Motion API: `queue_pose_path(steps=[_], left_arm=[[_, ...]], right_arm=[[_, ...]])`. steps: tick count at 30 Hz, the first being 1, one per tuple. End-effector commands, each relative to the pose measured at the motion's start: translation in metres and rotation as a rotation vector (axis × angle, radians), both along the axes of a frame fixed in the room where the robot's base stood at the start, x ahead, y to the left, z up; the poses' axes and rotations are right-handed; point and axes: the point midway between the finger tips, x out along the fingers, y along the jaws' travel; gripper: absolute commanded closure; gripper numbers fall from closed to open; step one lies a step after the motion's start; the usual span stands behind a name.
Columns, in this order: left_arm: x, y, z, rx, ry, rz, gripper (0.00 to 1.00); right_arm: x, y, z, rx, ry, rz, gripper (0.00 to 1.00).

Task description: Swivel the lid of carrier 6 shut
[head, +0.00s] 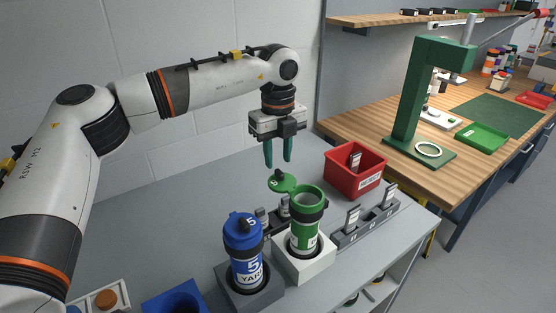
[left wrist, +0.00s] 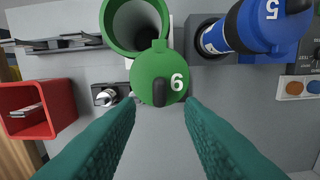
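Carrier 6 (head: 305,220) is a green tube standing upright in a white block, its mouth open. Its round green lid (head: 281,182) is swung out to the side of the mouth. In the left wrist view the lid (left wrist: 159,77) bears a white 6 and a black knob, and the tube's open mouth (left wrist: 139,25) shows beyond it. My left gripper (head: 278,165) points down above the lid, apart from it. Its teal fingers (left wrist: 163,112) are spread with nothing between them. My right gripper is not in view.
Blue carrier 5 (head: 244,250) stands capped in a grey block (head: 248,293) beside carrier 6. A red bin (head: 355,172) and a grey rack (head: 365,226) are to the right. The grey bench (head: 170,215) is clear on the left. A green press (head: 407,100) stands on the wooden bench.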

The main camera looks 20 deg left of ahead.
Motion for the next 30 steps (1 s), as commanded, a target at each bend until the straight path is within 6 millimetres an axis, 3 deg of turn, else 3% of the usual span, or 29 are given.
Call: queue_pose_path(steps=[6, 17, 24, 30], left_arm=[[0.0, 0.0, -0.026, 0.0, 0.001, 0.0, 0.65], [0.0, 0.0, -0.033, -0.001, -0.001, 0.0, 0.65], [0.0, 0.0, -0.032, -0.001, -0.001, 0.0, 1.0], [0.0, 0.0, -0.032, -0.001, -0.002, -0.005, 1.0]], right_arm=[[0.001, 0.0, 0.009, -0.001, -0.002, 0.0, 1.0], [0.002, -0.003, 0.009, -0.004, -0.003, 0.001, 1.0], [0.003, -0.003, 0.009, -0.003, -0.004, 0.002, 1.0], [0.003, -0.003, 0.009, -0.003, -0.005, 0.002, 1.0]])
